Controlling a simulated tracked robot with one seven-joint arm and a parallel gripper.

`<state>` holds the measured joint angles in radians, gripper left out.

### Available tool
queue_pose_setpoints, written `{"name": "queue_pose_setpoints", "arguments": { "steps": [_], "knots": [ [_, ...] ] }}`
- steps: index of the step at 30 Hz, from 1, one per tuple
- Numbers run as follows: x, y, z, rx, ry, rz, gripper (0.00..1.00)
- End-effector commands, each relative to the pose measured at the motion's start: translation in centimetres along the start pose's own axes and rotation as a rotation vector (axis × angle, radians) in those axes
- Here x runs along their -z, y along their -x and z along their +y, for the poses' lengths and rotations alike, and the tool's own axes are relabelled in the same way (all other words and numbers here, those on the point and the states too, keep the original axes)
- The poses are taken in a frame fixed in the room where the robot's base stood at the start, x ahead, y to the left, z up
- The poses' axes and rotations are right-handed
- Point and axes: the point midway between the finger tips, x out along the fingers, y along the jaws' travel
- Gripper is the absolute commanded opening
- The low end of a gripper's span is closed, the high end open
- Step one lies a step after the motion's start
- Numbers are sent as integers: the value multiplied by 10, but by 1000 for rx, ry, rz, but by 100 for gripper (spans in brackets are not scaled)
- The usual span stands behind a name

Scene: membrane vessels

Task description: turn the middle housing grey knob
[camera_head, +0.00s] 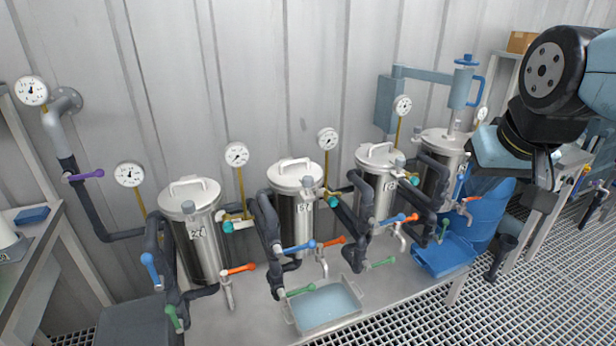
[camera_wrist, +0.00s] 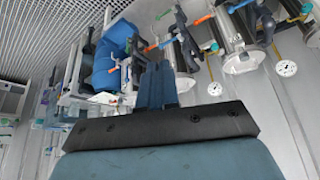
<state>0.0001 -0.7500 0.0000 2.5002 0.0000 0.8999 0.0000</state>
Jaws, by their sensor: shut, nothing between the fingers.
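Steel housings stand in a row on the bench in the head view: a left one (camera_head: 205,250), a second one (camera_head: 302,218) marked 57, a third one (camera_head: 365,168) and a fourth one (camera_head: 435,150) at the right. Which is the middle one is unclear. The second has a small grey-teal knob (camera_head: 308,182) near its lid, and the third has a similar one (camera_head: 399,162). My gripper (camera_head: 545,170) is at the right, well apart from these knobs, shut and empty.
Pipes with blue, orange and green lever handles crowd the fronts of the housings. Dial gauges (camera_head: 328,139) rise behind them. A shallow tray (camera_head: 328,305) sits on the bench front. The grating floor (camera_head: 540,300) is open at lower right.

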Motion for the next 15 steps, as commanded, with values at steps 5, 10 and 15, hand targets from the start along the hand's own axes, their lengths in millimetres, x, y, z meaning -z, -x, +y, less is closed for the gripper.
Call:
{"name": "queue_pose_setpoints", "arguments": {
  "steps": [5, 10, 15],
  "knots": [
    [5, -7, 0, 12, 26, -22, 19],
    [20, -34, -2, 43, 114, -90, 35],
    [34, -69, -7, 67, 229, -172, 52]
  ]
}}
